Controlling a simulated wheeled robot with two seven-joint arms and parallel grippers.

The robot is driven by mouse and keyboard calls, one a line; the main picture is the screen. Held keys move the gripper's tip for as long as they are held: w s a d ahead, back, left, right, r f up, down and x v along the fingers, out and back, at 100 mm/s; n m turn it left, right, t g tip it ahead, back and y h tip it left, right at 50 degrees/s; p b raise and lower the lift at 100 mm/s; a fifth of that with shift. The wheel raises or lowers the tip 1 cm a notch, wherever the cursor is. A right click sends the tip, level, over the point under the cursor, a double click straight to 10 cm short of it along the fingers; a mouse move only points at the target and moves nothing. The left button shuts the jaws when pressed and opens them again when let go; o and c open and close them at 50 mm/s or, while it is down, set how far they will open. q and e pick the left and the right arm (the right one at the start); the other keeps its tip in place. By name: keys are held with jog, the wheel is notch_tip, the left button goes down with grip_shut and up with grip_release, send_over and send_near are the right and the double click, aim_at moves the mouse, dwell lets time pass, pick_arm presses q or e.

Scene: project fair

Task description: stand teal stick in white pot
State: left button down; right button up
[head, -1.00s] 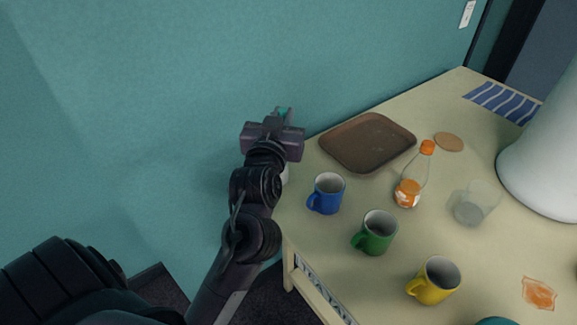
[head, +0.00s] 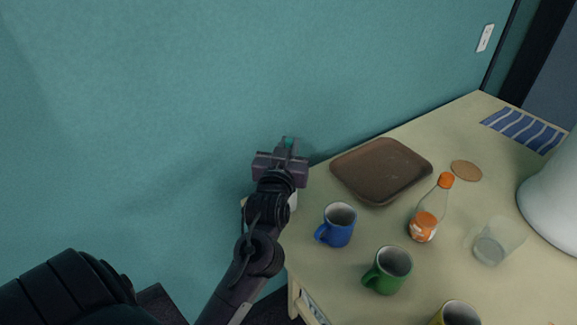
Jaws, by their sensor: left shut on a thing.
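My left gripper (head: 287,146) is above the table's far left corner, close to the teal wall. It is shut on the teal stick (head: 289,141), of which only a small bright teal bit shows between the fingers. A white thing, probably the white pot (head: 293,201), shows in part just below and right of my wrist. My arm hides most of it, so I cannot tell whether the stick is in it or above it. My right gripper is not in view.
On the table (head: 340,272) stand a blue mug (head: 337,226), a green mug (head: 388,271), a yellow mug (head: 458,314), an orange-capped bottle (head: 428,212) and a clear glass (head: 495,242). A brown tray (head: 424,169), a round coaster (head: 466,171) and a striped cloth (head: 524,130) lie behind.

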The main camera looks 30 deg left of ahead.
pick_arm(q)
jog(key=shift+f, duration=0.75)
notch_tip(320, 180, down, 4)
jog(key=shift+r, duration=0.25)
jog(key=shift+f, duration=0.4)
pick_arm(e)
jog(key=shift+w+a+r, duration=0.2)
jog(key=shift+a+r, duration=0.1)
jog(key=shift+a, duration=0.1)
pick_arm(q)
jog(key=shift+f, duration=0.1)
jog(key=c, duration=1.4)
grip_release()
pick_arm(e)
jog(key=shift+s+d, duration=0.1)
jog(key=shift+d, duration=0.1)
